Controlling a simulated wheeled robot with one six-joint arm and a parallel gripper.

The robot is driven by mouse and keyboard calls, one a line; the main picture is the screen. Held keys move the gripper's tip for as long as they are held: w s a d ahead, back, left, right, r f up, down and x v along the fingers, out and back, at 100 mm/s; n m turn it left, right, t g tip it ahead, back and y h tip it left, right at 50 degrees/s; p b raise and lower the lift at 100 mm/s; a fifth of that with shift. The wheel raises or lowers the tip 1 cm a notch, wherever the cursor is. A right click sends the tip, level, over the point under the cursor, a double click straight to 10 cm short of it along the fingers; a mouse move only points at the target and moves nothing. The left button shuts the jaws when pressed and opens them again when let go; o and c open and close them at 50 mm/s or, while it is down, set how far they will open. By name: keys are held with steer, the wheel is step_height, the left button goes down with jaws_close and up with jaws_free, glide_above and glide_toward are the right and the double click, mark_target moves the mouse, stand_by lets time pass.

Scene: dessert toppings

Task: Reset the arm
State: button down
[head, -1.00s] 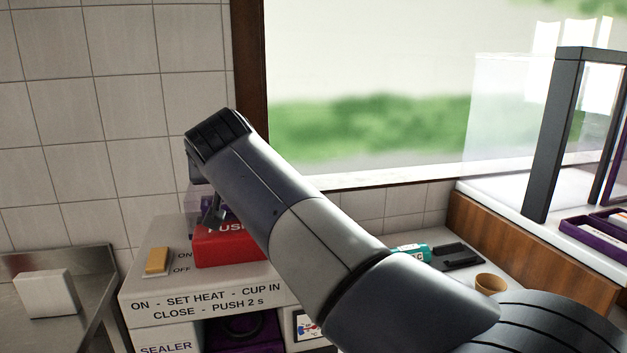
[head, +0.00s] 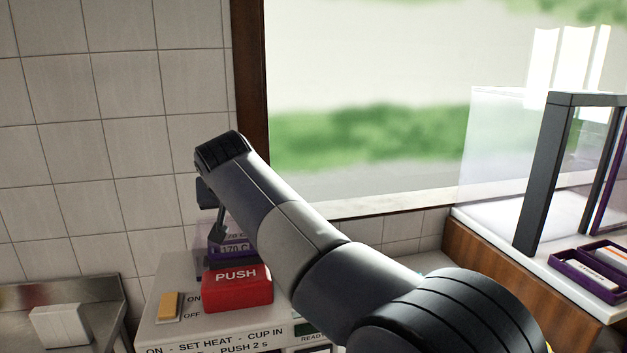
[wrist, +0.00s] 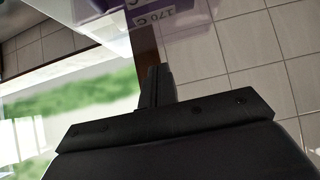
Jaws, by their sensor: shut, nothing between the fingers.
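My gripper (head: 217,232) is shut and empty, and it points downward at the end of my arm. It is above and slightly left of the red PUSH block (head: 238,295) on top of the sealer, in front of the purple 170 C part (head: 232,249). In the wrist view my closed fingers (wrist: 157,88) show at the centre, with the purple 170 C part (wrist: 168,17) at the top. No contact shows between the fingers and the sealer. The gripper is small and partly dark in the head view.
A tan ON/OFF switch (head: 170,306) is left of the PUSH block. A white block (head: 60,325) sits on a metal counter at the left. A glass-sided case (head: 548,170) and purple trays (head: 590,272) are at the right. The space before the window is open.

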steer(key=shift+w+a+r+g+p, duration=0.15)
steer(key=shift+w+r+g+p, duration=0.35)
steer(key=shift+p, duration=1.1)
steer(key=shift+w+a+r+g+p, duration=0.2)
steer(key=shift+w+r+p, duration=0.35)
steer(key=shift+p, duration=1)
steer(key=shift+w+f, duration=0.25)
steer(key=shift+w, duration=0.1)
steer(key=shift+w+a+r, duration=0.1)
steer(key=shift+w+r, duration=0.05)
steer(key=shift+w, duration=0.2)
steer(key=shift+s+r, duration=0.1)
steer(key=shift+r, duration=0.05)
